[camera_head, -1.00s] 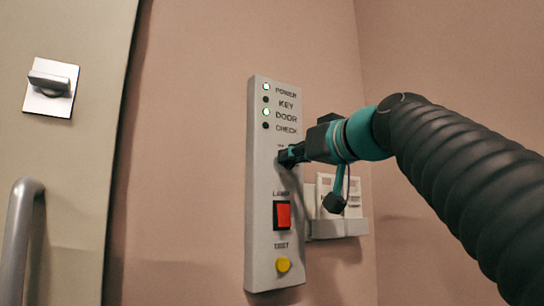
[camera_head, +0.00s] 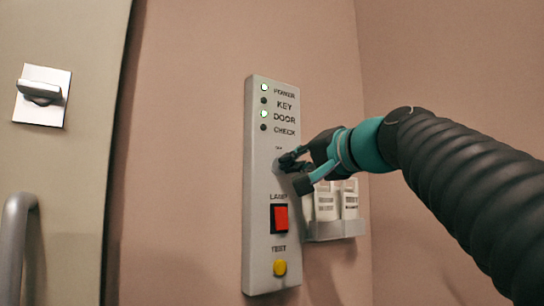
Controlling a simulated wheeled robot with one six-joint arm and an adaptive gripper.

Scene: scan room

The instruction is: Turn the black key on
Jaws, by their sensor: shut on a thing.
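A tall light-grey control panel (camera_head: 258,210) is fixed to the pink wall. My gripper (camera_head: 287,162) reaches in from the right and is at the panel's key position, just below the small lettering under CHECK. It is shut on the black key (camera_head: 279,165), which its dark fingers mostly hide; I cannot read the key's angle. The POWER light (camera_head: 264,87) and the DOOR light (camera_head: 264,114) glow. The KEY light (camera_head: 264,101) and the CHECK light (camera_head: 263,127) are dark.
Below the gripper are a red switch (camera_head: 280,217) and a yellow TEST button (camera_head: 280,267). A pale wall holder (camera_head: 335,230) with white cards or boxes sits just right of the panel. A door (camera_head: 75,180) with a latch and handle is at left.

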